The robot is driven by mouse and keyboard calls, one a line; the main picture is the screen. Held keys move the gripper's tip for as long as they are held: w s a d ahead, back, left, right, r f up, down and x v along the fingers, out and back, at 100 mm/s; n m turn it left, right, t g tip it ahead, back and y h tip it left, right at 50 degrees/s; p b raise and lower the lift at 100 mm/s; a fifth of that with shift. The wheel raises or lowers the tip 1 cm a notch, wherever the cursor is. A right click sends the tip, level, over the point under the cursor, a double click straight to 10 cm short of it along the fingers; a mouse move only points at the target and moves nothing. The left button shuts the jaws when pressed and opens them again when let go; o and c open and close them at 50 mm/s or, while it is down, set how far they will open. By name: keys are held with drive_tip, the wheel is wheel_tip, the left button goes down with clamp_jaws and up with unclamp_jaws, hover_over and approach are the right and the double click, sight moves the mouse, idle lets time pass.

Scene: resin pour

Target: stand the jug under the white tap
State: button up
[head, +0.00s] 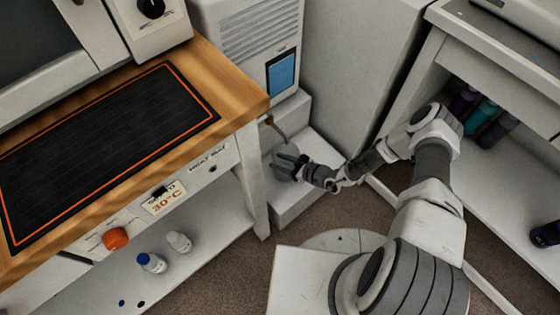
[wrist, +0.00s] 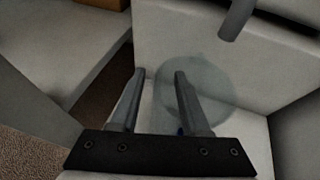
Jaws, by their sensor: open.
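A clear, greyish round jug (wrist: 208,78) stands on a white ledge in the wrist view, seen from above; its edges are faint. In the head view it is hard to tell from my gripper (head: 288,160), which is at the ledge. A pale grey tap tube (wrist: 238,18) hangs at the top of the wrist view, above and slightly right of the jug's middle. In the head view the tap (head: 281,131) curves down from the white machine. My gripper (wrist: 160,74) is open; its right finger overlaps the jug's left part in the picture. Contact cannot be told.
The white machine (head: 250,45) with a blue screen stands behind the ledge (head: 307,187). A wooden bench (head: 225,85) with a black heat mat (head: 110,140) is at left. Small bottles (head: 150,262) stand on its lower shelf. A shelf unit with dark bottles (head: 483,115) is at right.

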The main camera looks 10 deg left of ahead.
drive_tip(key=p+v, duration=0.3)
drive_tip(key=v, duration=0.9)
drive_tip(key=w+d+r+n+g+h, duration=0.1)
drive_tip(key=d+r+n+g+h, duration=0.15)
drive_tip(key=r+n, duration=0.85)
drive_tip(key=w+d+r+n+g+h, duration=0.1)
drive_tip(key=r+n+g, duration=0.25)
drive_tip(key=r, duration=1.65)
drive_tip(key=s+d+r+n+t+h, duration=0.3)
drive_tip(key=s+r, duration=0.5)
drive_tip(key=r, duration=0.4)
drive_tip(key=s+d+r+n+t+h, duration=0.2)
drive_tip(key=s+d+r+n+h, duration=0.3)
drive_tip(key=s+r, duration=0.4)
wheel_tip(320, 180, up, 3)
drive_tip(key=shift+f+t, duration=0.15)
drive_tip(key=shift+t, duration=0.25)
drive_tip(key=shift+n+h, duration=0.25)
wheel_tip(320, 180, up, 20)
drive_tip(key=p, duration=2)
drive_tip(key=shift+p, duration=0.35)
